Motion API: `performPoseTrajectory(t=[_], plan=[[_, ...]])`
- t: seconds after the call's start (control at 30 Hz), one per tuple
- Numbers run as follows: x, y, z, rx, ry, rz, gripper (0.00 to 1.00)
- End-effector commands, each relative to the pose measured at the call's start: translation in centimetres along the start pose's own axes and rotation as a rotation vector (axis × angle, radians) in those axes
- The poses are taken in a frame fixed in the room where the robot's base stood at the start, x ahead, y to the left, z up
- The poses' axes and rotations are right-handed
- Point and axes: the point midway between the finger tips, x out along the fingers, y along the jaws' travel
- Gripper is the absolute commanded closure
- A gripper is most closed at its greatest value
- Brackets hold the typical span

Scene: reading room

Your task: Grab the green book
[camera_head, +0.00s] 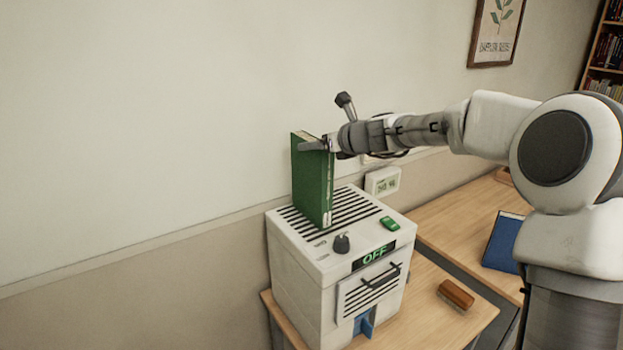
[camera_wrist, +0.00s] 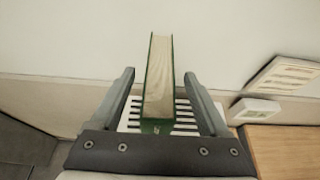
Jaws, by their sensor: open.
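The green book (camera_head: 313,184) stands upright on the slatted top of a white machine. In the wrist view the book (camera_wrist: 158,85) shows its pale page edges, with green covers on both sides. My gripper (camera_head: 318,145) is at the upper part of the book. In the wrist view my gripper (camera_wrist: 158,80) is open, with one finger on each side of the book. A gap shows between each finger and the covers. The far finger is mostly hidden behind the book in the head view.
The white machine (camera_head: 300,262) has a dark knob (camera_head: 341,243), a green switch (camera_head: 389,223) and an "OFF" display. It stands on a wooden table (camera_head: 425,322) against the wall. A brown block (camera_head: 456,294), a blue book (camera_head: 503,241) and a small white display (camera_head: 382,181) are nearby.

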Motion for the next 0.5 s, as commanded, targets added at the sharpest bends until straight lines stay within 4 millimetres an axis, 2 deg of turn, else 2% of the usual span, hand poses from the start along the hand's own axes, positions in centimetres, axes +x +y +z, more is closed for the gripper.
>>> performPoseTrajectory(t=[0.2, 0.5], plan=[[2.6, 0.1, 0.2, 0.001, 0.0, 0.001, 0.21], [3.2, 0.1, 0.0, 0.0, 0.0, 0.0, 0.21]])
